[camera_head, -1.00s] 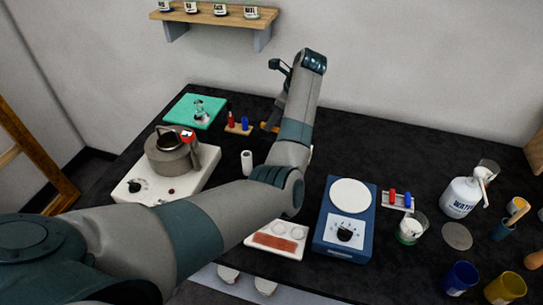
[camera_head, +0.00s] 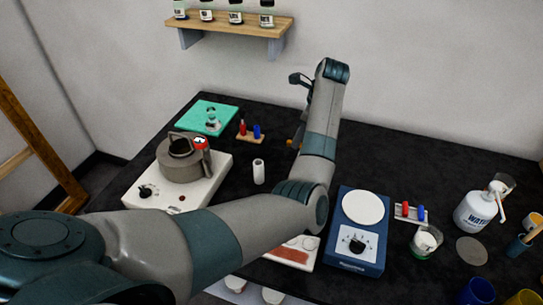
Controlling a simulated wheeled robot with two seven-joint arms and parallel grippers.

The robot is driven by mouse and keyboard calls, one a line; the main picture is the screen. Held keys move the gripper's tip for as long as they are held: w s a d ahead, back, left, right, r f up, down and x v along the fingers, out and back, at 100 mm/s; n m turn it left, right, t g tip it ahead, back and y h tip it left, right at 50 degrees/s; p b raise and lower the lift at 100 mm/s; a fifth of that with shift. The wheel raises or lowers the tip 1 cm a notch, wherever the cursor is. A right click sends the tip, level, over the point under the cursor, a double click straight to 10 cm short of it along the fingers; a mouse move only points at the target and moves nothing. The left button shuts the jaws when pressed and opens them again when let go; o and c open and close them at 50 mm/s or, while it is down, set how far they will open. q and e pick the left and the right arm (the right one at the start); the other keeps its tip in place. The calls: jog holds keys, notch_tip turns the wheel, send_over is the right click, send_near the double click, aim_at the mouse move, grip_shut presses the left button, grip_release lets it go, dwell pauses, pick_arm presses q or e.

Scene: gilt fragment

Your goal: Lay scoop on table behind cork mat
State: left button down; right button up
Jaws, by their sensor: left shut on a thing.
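My left arm reaches in from the left and bends up over the middle of the table. Its left gripper (camera_head: 302,132) is mostly hidden behind my own forearm, so the jaws do not show clearly. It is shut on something. A small orange-brown piece (camera_head: 296,142) shows at the left edge of the forearm; it may be part of the scoop, but I cannot tell. The rest of the scoop is not visible. A flat grey-brown disc (camera_head: 473,251) on the right may be the cork mat. My right gripper is not in view.
A kettle (camera_head: 182,163) stands on a white hotplate (camera_head: 215,180) at left, by a green mat (camera_head: 226,112). A blue balance (camera_head: 358,250), wash bottle (camera_head: 474,213) and beaker (camera_head: 426,241) stand at right. The back right of the black table (camera_head: 420,160) is clear.

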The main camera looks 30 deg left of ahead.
pick_arm(q)
jog(key=a+f+p, duration=0.1)
jog(key=a+f, duration=0.1)
jog(key=a, duration=0.1)
jog(key=s+a+f+p, duration=0.1)
jog(key=a+f, duration=0.1)
jog(key=a, duration=0.1)
jog(key=a+f+p, duration=0.1)
jog(key=a+f, duration=0.1)
jog(key=a, duration=0.1)
jog(key=shift+s+a, duration=0.2)
jog(key=shift+a, duration=0.2)
jog(key=shift+f+p, duration=0.65)
jog(key=shift+f, duration=1.3)
jog(key=shift+f, duration=0.45)
jog(key=c, duration=2.1)
grip_release()
jog(key=o, duration=0.3)
